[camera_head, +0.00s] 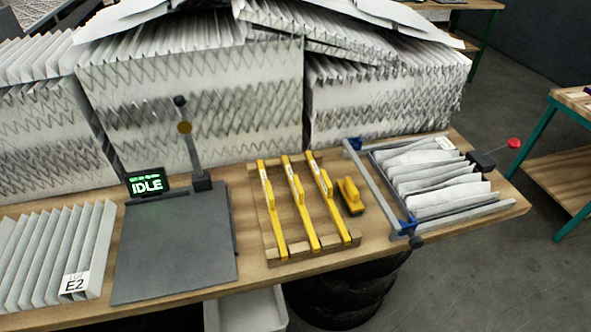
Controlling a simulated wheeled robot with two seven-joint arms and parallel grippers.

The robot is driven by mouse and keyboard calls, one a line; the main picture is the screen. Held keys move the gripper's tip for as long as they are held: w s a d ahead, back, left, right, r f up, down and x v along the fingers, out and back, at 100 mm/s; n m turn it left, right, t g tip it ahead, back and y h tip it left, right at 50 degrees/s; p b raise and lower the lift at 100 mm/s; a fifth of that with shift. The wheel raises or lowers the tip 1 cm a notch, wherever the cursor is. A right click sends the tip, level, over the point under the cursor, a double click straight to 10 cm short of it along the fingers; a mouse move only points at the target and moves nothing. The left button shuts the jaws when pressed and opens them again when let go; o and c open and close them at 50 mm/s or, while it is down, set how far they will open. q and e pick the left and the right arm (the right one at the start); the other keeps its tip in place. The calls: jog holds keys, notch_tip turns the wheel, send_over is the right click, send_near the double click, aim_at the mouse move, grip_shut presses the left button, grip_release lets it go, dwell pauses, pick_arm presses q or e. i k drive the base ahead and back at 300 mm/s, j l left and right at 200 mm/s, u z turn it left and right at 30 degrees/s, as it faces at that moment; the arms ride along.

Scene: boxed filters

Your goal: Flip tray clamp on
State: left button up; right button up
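The tray (490,211) is a grey metal frame at the right end of the wooden table. It holds a row of upright white pleated filters (438,178). At its right side a black clamp block (482,160) carries a lever with a red ball knob (514,143), which sticks out to the right past the table edge. A grey bar (371,188) with blue fittings (407,226) at its ends runs along the tray's left side. I cannot tell whether the clamp presses on the tray. Neither of my grippers shows.
Left of the tray are yellow bars on a wooden rack (302,204) and a yellow hand tool (350,196). A dark flat plate (175,255) has a post and a display reading IDLE (147,185). Large pleated stacks (190,110) block the back. A filter block labelled E2 (50,255) is at left.

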aim_at(515, 143)
jog(key=u, duration=0.2)
jog(key=z, duration=1.55)
